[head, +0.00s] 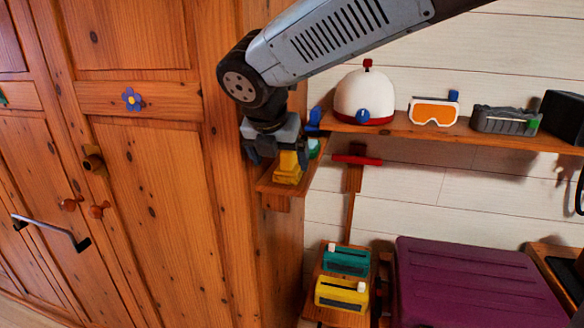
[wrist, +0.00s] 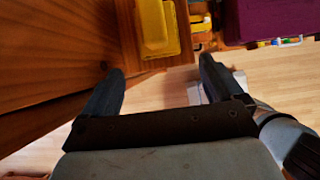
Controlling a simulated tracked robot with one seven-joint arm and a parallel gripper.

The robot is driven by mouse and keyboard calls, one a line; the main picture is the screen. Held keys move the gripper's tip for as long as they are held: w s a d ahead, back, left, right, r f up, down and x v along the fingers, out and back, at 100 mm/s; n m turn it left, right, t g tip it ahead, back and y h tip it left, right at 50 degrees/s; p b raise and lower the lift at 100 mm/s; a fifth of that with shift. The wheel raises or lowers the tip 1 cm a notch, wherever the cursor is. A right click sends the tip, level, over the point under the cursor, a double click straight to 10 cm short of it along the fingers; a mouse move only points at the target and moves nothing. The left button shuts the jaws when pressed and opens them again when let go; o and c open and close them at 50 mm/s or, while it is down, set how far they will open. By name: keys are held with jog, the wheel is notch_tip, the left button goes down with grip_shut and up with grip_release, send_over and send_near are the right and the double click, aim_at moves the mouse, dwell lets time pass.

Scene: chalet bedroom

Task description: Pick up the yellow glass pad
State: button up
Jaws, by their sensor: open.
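A yellow object that looks like the yellow glass pad (head: 288,170) sits on a small wooden shelf (head: 262,186) beside the wardrobe. My gripper (head: 276,155) points down just above it and hides part of it. In the wrist view the yellow glass pad (wrist: 156,28) lies at the top of the picture, beyond the fingertips. My gripper (wrist: 160,67) is open there, with nothing between its fingers. The pad appears apart from both fingers.
A wooden wardrobe (head: 160,190) stands close on the left. A higher shelf (head: 400,127) holds a white helmet (head: 364,98), orange goggles (head: 434,112) and a grey item (head: 503,120). Below are a teal box (head: 346,260), a yellow box (head: 341,293) and a purple case (head: 470,285).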

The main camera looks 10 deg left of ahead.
aim_at(290, 160)
jog(key=w, duration=0.4)
jog(key=shift+w+d, duration=0.15)
jog(key=shift+w+x, duration=0.15)
jog(key=shift+x, duration=1.25)
jog(key=shift+w+x, duration=0.15)
jog(key=shift+x, duration=1.2)
jog(key=shift+r, duration=0.2)
jog(key=shift+d, duration=0.1)
jog(key=c, duration=1.1)
jog(key=shift+c, duration=0.2)
jog(key=shift+r, duration=0.1)
notch_tip(290, 160, up, 3)
jog(key=shift+w+r, duration=0.1)
jog(key=shift+r, duration=0.15)
jog(key=s+a, duration=0.1)
jog(key=s, duration=1.7)
jog(key=shift+a, duration=0.2)
